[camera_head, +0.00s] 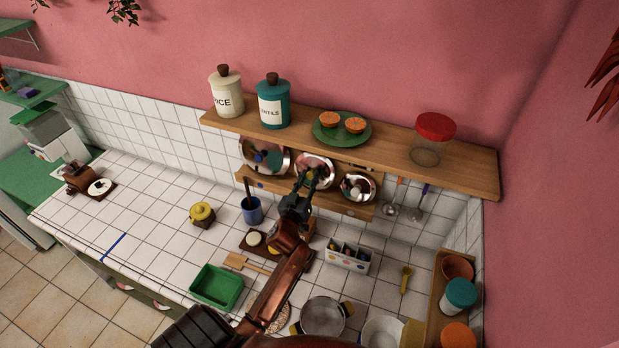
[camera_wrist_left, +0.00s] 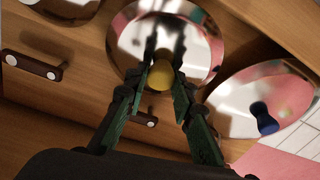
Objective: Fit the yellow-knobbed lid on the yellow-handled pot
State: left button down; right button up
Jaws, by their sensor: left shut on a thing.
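The yellow-knobbed lid is a shiny steel disc, the middle one of three leaning in the low rack; it shows in the head view (camera_head: 314,163) and in the left wrist view (camera_wrist_left: 197,50). My left gripper (camera_head: 312,177) is at its front, its fingers (camera_wrist_left: 161,80) shut on the yellow knob (camera_wrist_left: 160,75). The lid still stands in the rack against the wood. The yellow-handled pot (camera_head: 322,317) is steel, open on top, on the counter at the bottom of the head view. My arm passes to its left. My right gripper is not in view.
The upper shelf (camera_head: 390,150) hangs just above, bearing canisters, a plate and a red-lidded jar. A white caddy (camera_head: 347,258) stands between rack and pot. Another pot (camera_head: 382,333) stands right of it.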

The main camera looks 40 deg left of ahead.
pick_arm(q)
jog(key=shift+r+p+v, duration=0.25)
jog(key=shift+p+v, duration=0.25)
jog(key=shift+v, duration=1.6)
jog(key=shift+s+p, duration=0.15)
jog(key=shift+p, duration=0.15)
jog(key=p, duration=0.2)
send_near(309, 175)
jog(key=shift+v, duration=1.6)
